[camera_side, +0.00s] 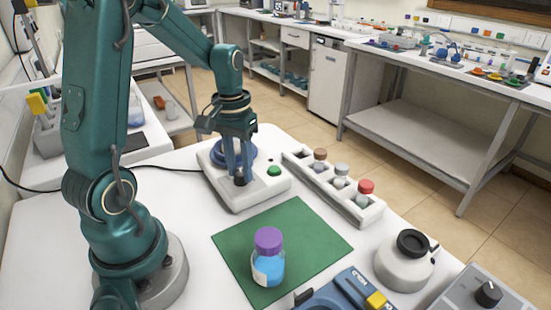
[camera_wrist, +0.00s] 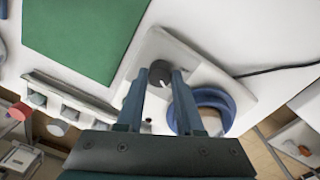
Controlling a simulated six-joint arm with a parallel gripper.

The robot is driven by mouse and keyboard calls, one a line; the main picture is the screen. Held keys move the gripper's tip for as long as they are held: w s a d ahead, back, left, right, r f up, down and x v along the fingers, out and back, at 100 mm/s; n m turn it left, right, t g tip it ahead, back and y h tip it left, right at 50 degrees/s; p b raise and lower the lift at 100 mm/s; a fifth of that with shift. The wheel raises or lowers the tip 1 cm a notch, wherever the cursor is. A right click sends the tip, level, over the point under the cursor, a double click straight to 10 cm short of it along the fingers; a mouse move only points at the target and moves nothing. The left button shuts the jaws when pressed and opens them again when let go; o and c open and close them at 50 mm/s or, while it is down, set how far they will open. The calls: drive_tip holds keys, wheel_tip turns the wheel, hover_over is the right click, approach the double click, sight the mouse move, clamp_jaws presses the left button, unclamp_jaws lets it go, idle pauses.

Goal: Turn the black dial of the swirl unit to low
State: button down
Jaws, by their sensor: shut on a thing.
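The swirl unit (camera_side: 243,199) is a white box on the white table, with a blue round platform, a green button (camera_side: 274,171) and a black dial (camera_side: 239,179) on its top. My gripper (camera_side: 239,175) points down over the unit in the side view, with its fingers at the dial. In the wrist view the black dial (camera_wrist: 160,73) with its white mark sits between the fingertips of my gripper (camera_wrist: 161,78), which is shut on it. The blue platform (camera_wrist: 222,97) shows right of the fingers. The setting labels are too small to read.
A green mat (camera_side: 312,232) holds a bottle of blue liquid with a purple cap (camera_side: 268,257). A white rack (camera_side: 335,188) with several capped vials stands right of the unit. A white round device (camera_side: 404,264) and a blue device (camera_side: 345,292) are at the front.

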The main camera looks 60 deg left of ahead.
sight(240, 172)
drive_tip(key=c, duration=0.5)
unclamp_jaws()
drive_tip(key=shift+c, duration=0.2)
drive_tip(key=shift+a+r, duration=0.1)
drive_tip(key=shift+r, duration=2.5)
drive_tip(key=shift+w+d+r, duration=0.1)
drive_tip(key=shift+d+r, duration=0.1)
drive_tip(key=shift+d, duration=0.05)
drive_tip(key=s+d+r+m+t, duration=0.2)
drive_tip(key=s+d, duration=0.1)
drive_tip(key=d, duration=0.3)
drive_tip(key=s+d+r+m+t, duration=0.2)
drive_tip(key=s+d+m+t, duration=0.1)
drive_tip(key=d, duration=0.3)
drive_tip(key=shift+s, duration=0.8)
